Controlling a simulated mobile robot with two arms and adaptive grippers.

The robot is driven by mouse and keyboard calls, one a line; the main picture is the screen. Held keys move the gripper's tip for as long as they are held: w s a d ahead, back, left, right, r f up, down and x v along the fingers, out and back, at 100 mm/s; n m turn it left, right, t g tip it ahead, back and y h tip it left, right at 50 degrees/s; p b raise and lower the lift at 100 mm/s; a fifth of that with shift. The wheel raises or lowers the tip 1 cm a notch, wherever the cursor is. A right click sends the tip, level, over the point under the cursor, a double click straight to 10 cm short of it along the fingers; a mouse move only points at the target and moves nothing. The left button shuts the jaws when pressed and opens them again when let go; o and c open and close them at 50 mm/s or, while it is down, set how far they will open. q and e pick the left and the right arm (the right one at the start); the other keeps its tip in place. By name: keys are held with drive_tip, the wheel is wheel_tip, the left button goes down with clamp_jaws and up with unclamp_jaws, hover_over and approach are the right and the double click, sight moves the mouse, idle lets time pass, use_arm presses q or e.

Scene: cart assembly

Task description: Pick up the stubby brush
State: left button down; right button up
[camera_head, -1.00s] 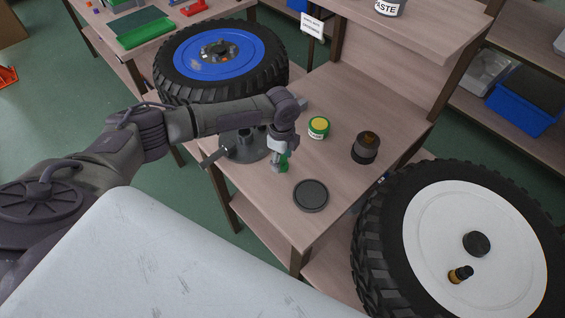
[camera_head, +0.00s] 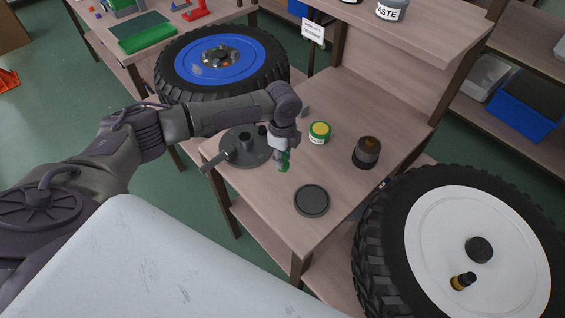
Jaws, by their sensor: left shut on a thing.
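My left gripper (camera_head: 283,160) comes in from the left, points down over the wooden bench and is shut on a small green thing (camera_head: 286,158). This looks like the stubby brush, though the fingers hide most of it and its bristles cannot be made out. It appears close above the bench top, between a grey round fixture and a dark round lid. My right gripper is not in view.
On the bench (camera_head: 345,110) are the grey fixture (camera_head: 240,153), a green tin with a yellow top (camera_head: 320,132), a dark jar (camera_head: 367,150) and a dark lid (camera_head: 312,199).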

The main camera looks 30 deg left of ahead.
use_arm(q)
drive_tip(key=w+d+r+b, duration=0.2)
drive_tip(key=d+r, duration=0.6)
drive_tip(key=d, duration=0.3)
drive_tip(key=shift+w+d+r+b, duration=0.15)
drive_tip(key=shift+w+d+b, duration=0.1)
drive_tip(key=shift+b, duration=0.1)
drive_tip(key=c, duration=1.5)
unclamp_jaws()
clamp_jaws()
